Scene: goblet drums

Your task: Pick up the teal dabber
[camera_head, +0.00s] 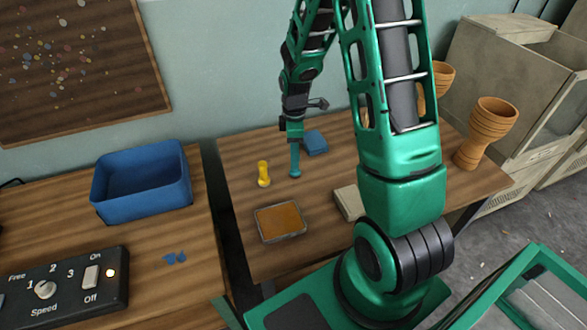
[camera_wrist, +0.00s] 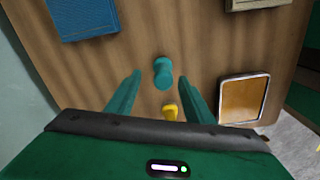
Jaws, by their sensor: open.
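The teal dabber (camera_head: 295,172) stands on the wooden table, directly below my gripper (camera_head: 294,132) in the head view. In the wrist view the teal dabber (camera_wrist: 162,73) shows between the two green fingertips, seen from above, with a gap on each side. My gripper (camera_wrist: 160,77) is open and empty, pointing down. In the head view the fingers and the dabber's upper part run together, so I cannot tell the exact height between them.
A yellow dabber (camera_head: 263,174) stands just left of the teal one. A blue block (camera_head: 315,142) lies behind, an orange pad in a tray (camera_head: 281,222) in front, and a pale block (camera_head: 349,202) front right. A drum (camera_head: 487,132) stands at the right. Bare wood surrounds the dabbers.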

